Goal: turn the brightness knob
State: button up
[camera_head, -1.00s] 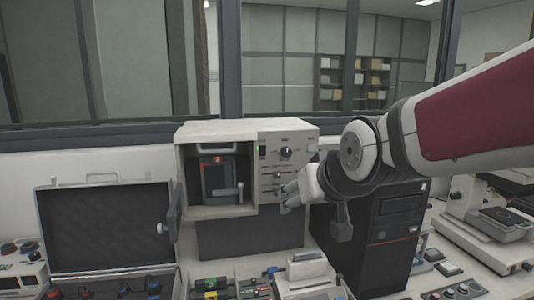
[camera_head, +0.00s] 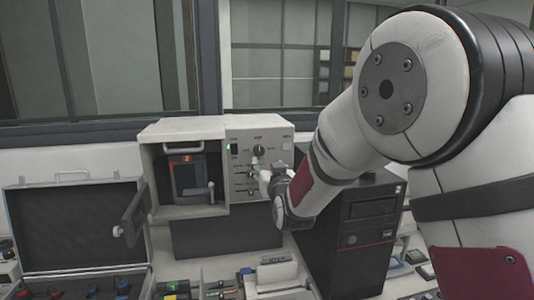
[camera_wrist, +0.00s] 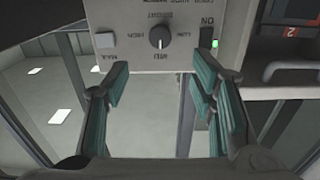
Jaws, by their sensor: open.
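The brightness knob (camera_head: 258,150) is a small dark round knob on the upper part of the press's light control panel (camera_head: 287,143). In the wrist view, the knob (camera_wrist: 160,37) appears upside down with a pale pointer line and lettering around it. My gripper (camera_head: 267,177) is in front of the panel, just below the knob in the head view. In the wrist view, my gripper (camera_wrist: 161,80) is open, with its teal-padded fingers apart and nothing between them. The knob shows beyond the gap between the fingertips, and no contact is visible.
Sliders (camera_head: 251,178) sit lower on the panel. The press chamber (camera_head: 187,178) stands open at left. A black computer tower (camera_head: 355,235) stands right of the press.

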aim_at(259, 152)
jog(key=x, duration=1.2)
jog(key=shift+w+a, duration=0.1)
jog(key=shift+w, duration=0.25)
jog(key=c, duration=1.1)
